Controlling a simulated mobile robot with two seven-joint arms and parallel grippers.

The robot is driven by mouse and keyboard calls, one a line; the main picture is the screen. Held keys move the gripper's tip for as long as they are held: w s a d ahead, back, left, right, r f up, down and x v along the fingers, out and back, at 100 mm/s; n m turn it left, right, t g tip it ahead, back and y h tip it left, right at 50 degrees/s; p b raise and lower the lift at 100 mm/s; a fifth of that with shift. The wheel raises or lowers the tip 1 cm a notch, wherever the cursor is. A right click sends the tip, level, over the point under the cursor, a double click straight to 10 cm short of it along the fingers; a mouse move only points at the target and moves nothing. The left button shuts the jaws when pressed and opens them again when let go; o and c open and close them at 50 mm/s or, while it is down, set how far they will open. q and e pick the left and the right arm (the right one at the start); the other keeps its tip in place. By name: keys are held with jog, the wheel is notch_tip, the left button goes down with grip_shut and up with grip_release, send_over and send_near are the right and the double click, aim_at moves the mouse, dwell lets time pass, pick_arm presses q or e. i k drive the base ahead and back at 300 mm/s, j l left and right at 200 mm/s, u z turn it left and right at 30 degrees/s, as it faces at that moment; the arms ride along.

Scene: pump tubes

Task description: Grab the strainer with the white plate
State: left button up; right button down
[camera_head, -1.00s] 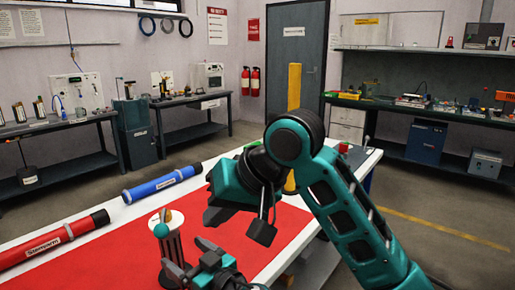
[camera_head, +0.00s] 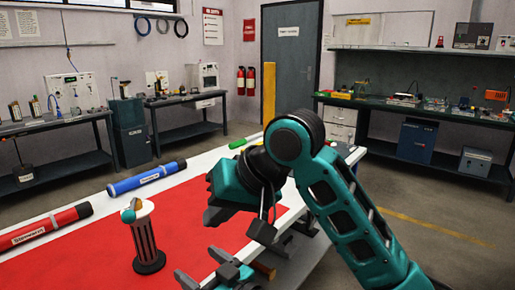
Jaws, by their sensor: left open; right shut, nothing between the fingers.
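The strainer (camera_head: 147,238) stands upright on the red mat, left of centre. It has a round black base, a dark-slotted column, and a pale top with a teal part and a brown patch. My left gripper (camera_head: 198,266) is at the bottom of the picture, to the right of the strainer's base. Its fingers are apart with nothing between them, and a gap shows between it and the strainer. My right gripper (camera_head: 209,201) is shut and empty, higher up and to the right of the strainer. My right arm's links hide part of the table's right side.
A red tube (camera_head: 45,228) and a blue tube (camera_head: 147,178) lie along the white table's (camera_head: 85,213) far side. The red mat (camera_head: 75,262) is otherwise clear around the strainer. A small green object (camera_head: 237,143) sits near the table's far end.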

aim_at(149, 259)
jog(key=k+l, duration=0.15)
jog(key=l, duration=0.25)
jog(key=k+l, duration=0.1)
jog(key=l, duration=0.3)
jog(key=k+l, duration=0.15)
jog(key=l, duration=0.25)
jog(key=k+l, duration=0.1)
jog(key=l, duration=0.3)
